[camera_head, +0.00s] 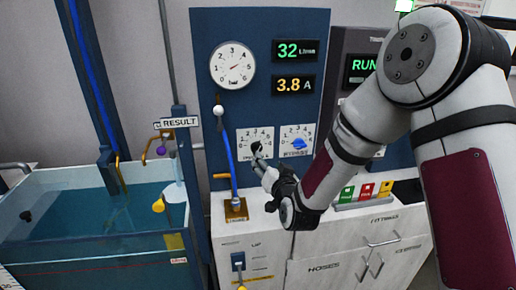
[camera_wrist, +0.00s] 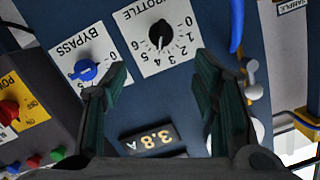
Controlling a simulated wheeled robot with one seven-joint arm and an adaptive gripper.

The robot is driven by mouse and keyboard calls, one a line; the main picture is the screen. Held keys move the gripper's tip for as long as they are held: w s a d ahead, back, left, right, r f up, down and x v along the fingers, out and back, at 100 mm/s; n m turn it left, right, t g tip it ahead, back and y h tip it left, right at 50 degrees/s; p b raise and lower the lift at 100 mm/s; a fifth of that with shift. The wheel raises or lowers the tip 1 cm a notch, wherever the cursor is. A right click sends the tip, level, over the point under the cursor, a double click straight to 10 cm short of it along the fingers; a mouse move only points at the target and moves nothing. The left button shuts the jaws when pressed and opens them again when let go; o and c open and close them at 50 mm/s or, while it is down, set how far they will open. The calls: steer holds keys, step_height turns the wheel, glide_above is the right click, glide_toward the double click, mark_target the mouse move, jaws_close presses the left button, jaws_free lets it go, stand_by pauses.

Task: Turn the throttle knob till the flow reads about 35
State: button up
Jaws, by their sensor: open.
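The black throttle knob (camera_wrist: 160,33) sits on a white plate with a number scale in the wrist view. Its pale pointer mark faces down, roughly towards the 3 and 4. In the head view, the throttle plate (camera_head: 243,141) shows, with the knob mostly behind my gripper. The green flow display (camera_head: 295,50) reads 32. My gripper (camera_wrist: 160,66) is open and empty. Its fingers are spread below the knob in the wrist view, apart from it. In the head view my gripper (camera_head: 260,160) is at the throttle plate.
The blue bypass knob (camera_wrist: 86,70) is close to one finger. An amber display (camera_head: 294,85) reads 3.8 A. A blue lever (camera_head: 228,150) stands left of the throttle plate. A round gauge (camera_head: 232,65) is above. A water tank (camera_head: 90,270) is at left.

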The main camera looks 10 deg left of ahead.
mark_target(257, 148)
steer(key=shift+m+t, duration=0.9)
steer(key=f+x, duration=0.1)
steer(key=x, duration=0.3)
steer(key=f+x, duration=0.1)
steer(key=x, duration=0.4)
steer(key=a+f+x, duration=0.1)
steer(key=x, duration=0.3)
steer(key=shift+w, duration=0.1)
steer(key=shift+c, duration=0.5)
